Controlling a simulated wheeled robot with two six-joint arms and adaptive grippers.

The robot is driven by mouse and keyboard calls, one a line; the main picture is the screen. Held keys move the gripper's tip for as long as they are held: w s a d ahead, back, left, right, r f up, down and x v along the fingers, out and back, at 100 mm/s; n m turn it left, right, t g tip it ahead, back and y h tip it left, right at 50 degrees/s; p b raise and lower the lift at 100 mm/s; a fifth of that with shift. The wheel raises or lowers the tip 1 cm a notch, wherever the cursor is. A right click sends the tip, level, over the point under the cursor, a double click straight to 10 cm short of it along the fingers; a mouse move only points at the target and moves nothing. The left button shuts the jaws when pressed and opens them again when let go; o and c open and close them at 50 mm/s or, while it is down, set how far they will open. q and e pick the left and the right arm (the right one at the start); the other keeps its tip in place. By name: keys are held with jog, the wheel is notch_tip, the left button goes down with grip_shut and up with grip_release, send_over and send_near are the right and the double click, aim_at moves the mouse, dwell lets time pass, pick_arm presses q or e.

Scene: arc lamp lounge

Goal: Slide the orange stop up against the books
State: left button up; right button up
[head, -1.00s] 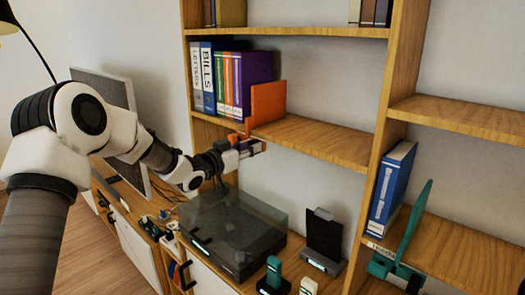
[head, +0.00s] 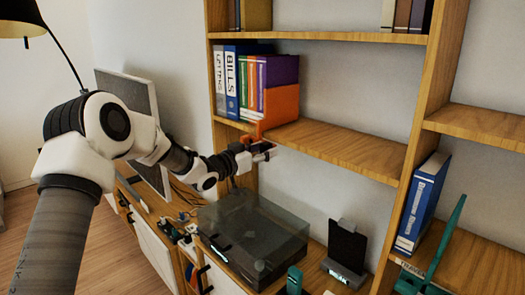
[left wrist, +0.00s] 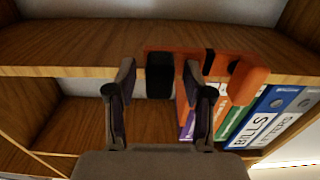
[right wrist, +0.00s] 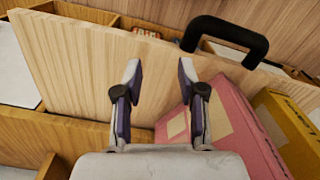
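The orange stop (head: 281,104) stands upright on the middle shelf, at the right end of the row of books (head: 283,70). Its panel overlaps the purple book in the head view, and any remaining gap there is hard to judge. The row includes the white binder and the blue BILLS binder (head: 232,80). My left gripper (head: 266,150) is at the shelf's front edge, just below the stop. In the left wrist view its fingers (left wrist: 158,68) are apart, with a black block between them and the orange stop (left wrist: 248,82) close by. My right gripper (right wrist: 160,75) is open and empty.
The shelf (head: 345,150) is bare to the right of the stop. A dark-lidded box (head: 250,235) and a black stand (head: 346,250) are below. A blue book (head: 423,200) stands in the right bay. A black handle (right wrist: 225,38) and pink box (right wrist: 215,120) are near my right gripper.

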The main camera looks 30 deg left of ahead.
pick_arm(q)
jog(key=shift+s+a+r, duration=0.1)
jog(key=shift+s+a, duration=0.05)
jog(key=shift+s, duration=0.15)
pick_arm(e)
jog(key=shift+s, duration=0.1)
jog(key=shift+s+r, duration=0.1)
pick_arm(q)
jog(key=v, duration=1.1)
jog(key=shift+s, duration=0.2)
jog(key=shift+w, duration=0.1)
